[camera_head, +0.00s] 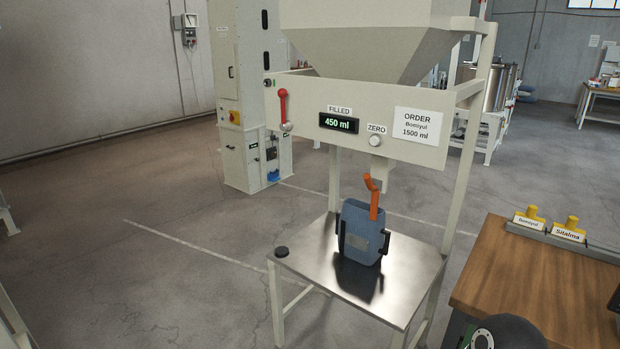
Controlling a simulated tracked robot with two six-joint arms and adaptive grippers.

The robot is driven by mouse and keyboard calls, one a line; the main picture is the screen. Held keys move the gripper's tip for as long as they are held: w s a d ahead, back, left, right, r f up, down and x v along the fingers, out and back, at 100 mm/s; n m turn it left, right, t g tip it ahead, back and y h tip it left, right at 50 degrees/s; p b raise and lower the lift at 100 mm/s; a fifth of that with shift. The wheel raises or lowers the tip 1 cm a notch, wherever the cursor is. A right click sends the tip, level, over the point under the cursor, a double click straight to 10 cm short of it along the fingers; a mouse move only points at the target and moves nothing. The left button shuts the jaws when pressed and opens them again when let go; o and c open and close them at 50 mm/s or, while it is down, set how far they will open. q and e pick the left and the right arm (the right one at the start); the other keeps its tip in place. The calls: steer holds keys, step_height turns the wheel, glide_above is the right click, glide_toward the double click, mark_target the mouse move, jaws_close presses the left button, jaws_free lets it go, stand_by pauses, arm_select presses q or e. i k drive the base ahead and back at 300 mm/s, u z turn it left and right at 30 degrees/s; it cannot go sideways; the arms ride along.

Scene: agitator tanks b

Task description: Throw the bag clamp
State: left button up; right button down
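A red lever with a round knob end (282,108) is mounted on the left of the filling station's cream front panel (300,118). It stands upright, its red grip above a grey pivot. A blue container (360,232) stands on the metal table below the outlet (379,172), between black side brackets. A bent orange piece (374,198) rises from its top near the outlet. No label marks which part is the bag clamp. Neither gripper shows in the head view.
The display (338,123) reads 450 ml; the order sign (418,125) reads Bomiyul 1500 ml. A black knob (281,252) sits on the metal table's left corner (312,262). A wooden table (530,285) with yellow-topped labelled holders (569,229) stands right. Floor at left is clear.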

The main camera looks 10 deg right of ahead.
mark_target(368, 181)
steer(key=u, duration=0.05)
steer(key=i, duration=1.55)
steer(key=z, duration=0.9)
steer(key=k, duration=0.75)
steer(key=z, duration=0.2)
steer(key=i, duration=0.8)
steer(key=u, duration=0.1)
